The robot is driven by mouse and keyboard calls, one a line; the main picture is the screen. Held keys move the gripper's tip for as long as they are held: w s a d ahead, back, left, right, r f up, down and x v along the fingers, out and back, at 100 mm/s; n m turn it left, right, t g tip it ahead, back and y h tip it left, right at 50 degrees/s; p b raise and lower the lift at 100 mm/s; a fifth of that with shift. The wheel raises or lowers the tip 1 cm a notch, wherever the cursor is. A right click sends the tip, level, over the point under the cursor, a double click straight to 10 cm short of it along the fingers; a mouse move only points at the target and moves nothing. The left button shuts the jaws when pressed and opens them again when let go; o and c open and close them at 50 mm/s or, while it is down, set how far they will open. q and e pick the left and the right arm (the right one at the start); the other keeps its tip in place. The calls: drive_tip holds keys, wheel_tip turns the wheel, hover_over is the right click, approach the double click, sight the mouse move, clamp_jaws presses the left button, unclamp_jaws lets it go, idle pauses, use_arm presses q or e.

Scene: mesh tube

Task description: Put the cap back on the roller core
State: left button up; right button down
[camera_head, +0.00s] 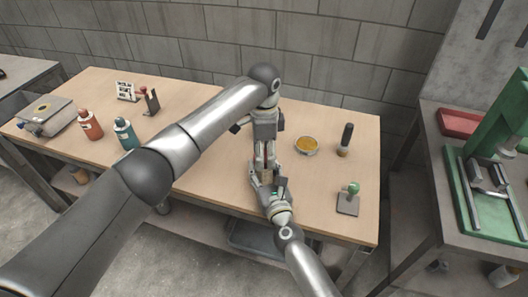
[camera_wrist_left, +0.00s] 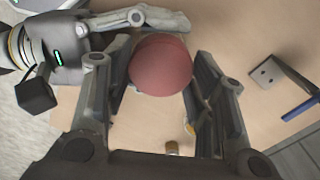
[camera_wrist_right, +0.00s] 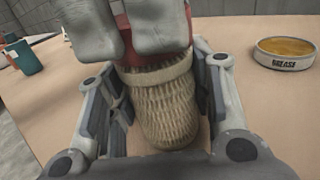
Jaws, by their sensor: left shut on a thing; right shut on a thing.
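The roller core (camera_wrist_right: 168,112) is a tan woven mesh tube with a rounded lower end and a raised band at its upper end. My right gripper (camera_head: 268,180) is shut on it and holds it upright, as the right wrist view shows. The cap (camera_wrist_left: 160,66) is red and round. My left gripper (camera_head: 264,153) points down from above and is shut on the cap. In the right wrist view the red cap (camera_wrist_right: 160,59) meets the core's upper band, with my left fingers partly covering it. I cannot tell whether it is fully seated.
Red (camera_head: 89,124) and teal (camera_head: 126,133) bottles and a grey box (camera_head: 46,115) are at left. The wooden tabletop (camera_head: 218,177) is bare around the grippers.

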use_arm(q)
drive_tip(key=m, duration=2.2)
drive_tip(key=shift+a, duration=0.1)
drive_tip(key=o, duration=0.7)
drive_tip(key=shift+r, duration=2.25)
